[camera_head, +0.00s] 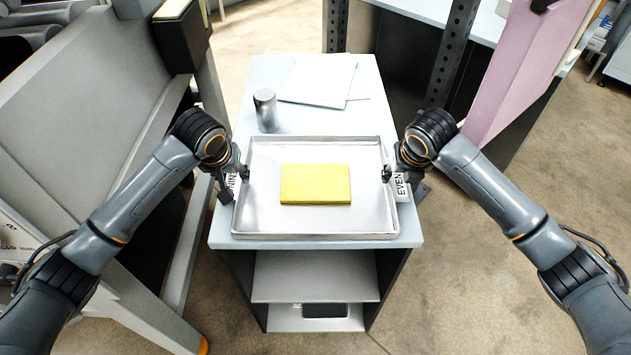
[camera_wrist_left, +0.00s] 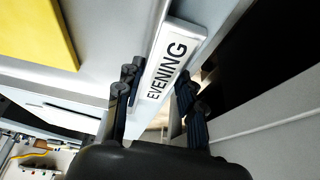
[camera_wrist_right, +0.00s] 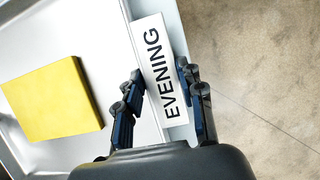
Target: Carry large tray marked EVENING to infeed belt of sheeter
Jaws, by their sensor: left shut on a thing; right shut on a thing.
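The large tray (camera_head: 270,222) is a shallow metal tray on the light top of a small cabinet, with a yellow block (camera_head: 315,183) lying flat in it. Labels reading EVENING are on its left and right sides; one shows in the left wrist view (camera_wrist_left: 166,68) and one in the right wrist view (camera_wrist_right: 160,70). My left gripper (camera_head: 236,180) is shut on the tray's left rim at its label. My right gripper (camera_head: 394,177) is shut on the right rim at the other label. I cannot tell whether the tray touches the top.
A metal shaker (camera_head: 265,110) and white sheets (camera_head: 318,80) lie behind the tray on the cabinet top (camera_head: 375,105). A large grey machine (camera_head: 95,100) stands close on the left. A pink panel (camera_head: 520,70) and dark perforated post (camera_head: 452,50) stand at the back right. Floor is open at right.

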